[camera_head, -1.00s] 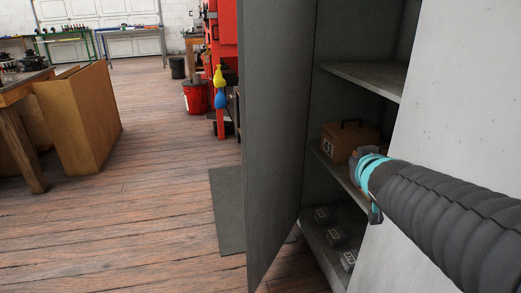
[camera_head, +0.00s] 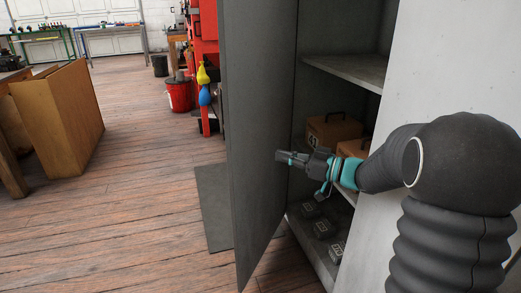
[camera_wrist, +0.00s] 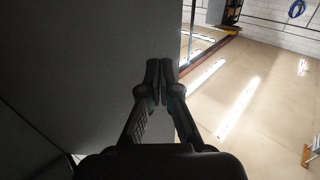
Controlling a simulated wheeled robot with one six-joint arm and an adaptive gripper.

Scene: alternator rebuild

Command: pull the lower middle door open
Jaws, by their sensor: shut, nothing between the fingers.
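A tall grey cabinet door (camera_head: 257,130) stands open in the head view, swung out to the left of the cabinet's opening. I cannot tell whether it is the lower middle door. My gripper (camera_head: 279,156) is in front of the opening, its fingertips pointing left at the inner face of the door. I cannot tell whether they touch it. In the wrist view my gripper (camera_wrist: 160,66) has its fingers together and holds nothing. A grey panel surface (camera_wrist: 85,60), likely the door, fills the left of that view and ends just past the fingertips.
Shelves (camera_head: 345,70) inside the cabinet hold an orange-brown box (camera_head: 331,131) and grey blocks (camera_head: 322,229). A pale panel (camera_head: 440,60) borders the opening on the right. A red bucket (camera_head: 179,95) and wooden panels (camera_head: 62,125) stand left; the wooden floor (camera_head: 140,220) between is clear.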

